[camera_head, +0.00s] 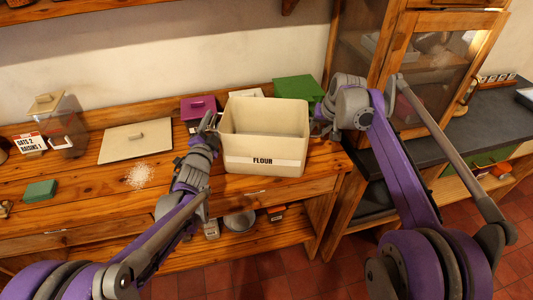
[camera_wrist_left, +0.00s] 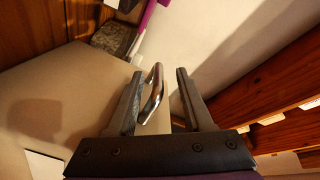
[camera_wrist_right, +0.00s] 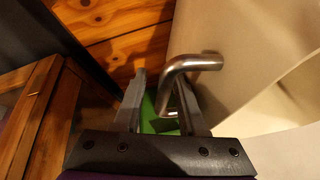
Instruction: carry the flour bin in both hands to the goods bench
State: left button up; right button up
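The flour bin (camera_head: 262,162) is a beige, open-topped box labelled FLOUR, upright on the pine counter near its front edge. My left gripper (camera_head: 211,121) is at the bin's left side. In the left wrist view its fingers (camera_wrist_left: 158,88) are apart, with the metal side handle (camera_wrist_left: 154,94) showing in the gap. My right gripper (camera_head: 322,116) is at the bin's right side. In the right wrist view its fingers (camera_wrist_right: 162,95) are apart, and the other metal handle (camera_wrist_right: 190,65) reaches into the gap. Neither gripper is closed on a handle. The bin's contents are not visible.
A beige lid (camera_head: 118,144) and spilled white powder (camera_head: 142,176) lie on the pine counter (camera_head: 90,202). A purple box (camera_head: 197,106) and green box (camera_head: 297,87) stand behind the bin. A glass-doored cabinet (camera_head: 400,55) and dark-topped bench (camera_head: 480,118) are at right.

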jog(key=shift+a, duration=0.1)
pick_arm(q)
jog(key=s, duration=0.7)
jog(key=shift+s+a, duration=0.4)
pick_arm(e)
jog(key=v, duration=1.2)
jog(key=shift+w+r, duration=0.1)
pick_arm(q)
jog(key=shift+s, duration=0.1)
